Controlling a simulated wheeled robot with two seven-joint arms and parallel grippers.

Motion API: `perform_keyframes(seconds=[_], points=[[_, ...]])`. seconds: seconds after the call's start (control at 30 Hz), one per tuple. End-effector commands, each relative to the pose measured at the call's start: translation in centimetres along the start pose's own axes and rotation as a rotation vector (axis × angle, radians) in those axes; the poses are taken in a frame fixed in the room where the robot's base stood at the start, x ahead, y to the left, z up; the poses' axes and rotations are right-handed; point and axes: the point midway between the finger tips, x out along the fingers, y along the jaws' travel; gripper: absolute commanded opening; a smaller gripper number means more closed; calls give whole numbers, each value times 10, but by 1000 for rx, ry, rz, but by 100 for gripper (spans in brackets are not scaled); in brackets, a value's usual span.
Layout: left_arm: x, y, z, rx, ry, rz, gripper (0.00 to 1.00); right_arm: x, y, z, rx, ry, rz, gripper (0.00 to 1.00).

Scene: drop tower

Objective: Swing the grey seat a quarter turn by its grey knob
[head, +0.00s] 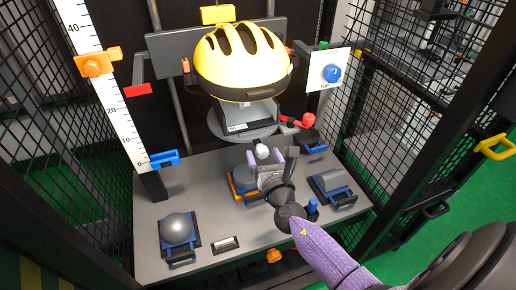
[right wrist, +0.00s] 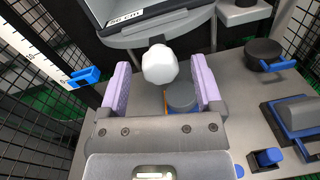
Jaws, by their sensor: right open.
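The grey seat (head: 240,129) is a round plate on the tower, below a yellow helmet (head: 243,62). Its pale grey knob (head: 262,151) sticks out at the front edge. In the right wrist view the faceted knob (right wrist: 160,64) shows between the two lavender fingers, with a gap on each side. My right gripper (head: 269,163) is open and empty at the knob; I cannot tell how deep the knob sits between the fingers. The seat's front edge (right wrist: 125,40) shows behind the knob. My left gripper is not in view.
A red knob (head: 307,120) sits at the seat's right. On the grey table (head: 210,200) stand a dome block (head: 177,229), a round block (right wrist: 182,95) under my gripper and a box-shaped block (head: 331,181). A white scale (head: 108,85) stands left; mesh walls flank both sides.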

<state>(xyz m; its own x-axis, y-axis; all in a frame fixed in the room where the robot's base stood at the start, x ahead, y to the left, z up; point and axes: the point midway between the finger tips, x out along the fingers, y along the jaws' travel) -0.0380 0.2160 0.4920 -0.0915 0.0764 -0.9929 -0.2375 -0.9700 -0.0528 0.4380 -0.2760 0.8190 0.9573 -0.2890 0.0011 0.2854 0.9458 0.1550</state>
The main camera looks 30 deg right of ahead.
Motion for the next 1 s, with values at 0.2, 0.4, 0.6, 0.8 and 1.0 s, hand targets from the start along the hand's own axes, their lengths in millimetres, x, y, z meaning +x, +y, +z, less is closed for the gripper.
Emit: perform_keyframes(seconds=[0.2, 0.4, 0.6, 0.8, 1.0], points=[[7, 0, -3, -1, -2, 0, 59, 26, 0, -1, 2, 1, 0, 83], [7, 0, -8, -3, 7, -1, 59, 28, 0, -1, 2, 2, 0, 83], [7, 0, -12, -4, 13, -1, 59, 28, 0, -1, 2, 2, 0, 60], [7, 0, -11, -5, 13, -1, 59, 28, 0, -1, 2, 2, 0, 18], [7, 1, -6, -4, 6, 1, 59, 28, 0, -1, 2, 2, 0, 0]])
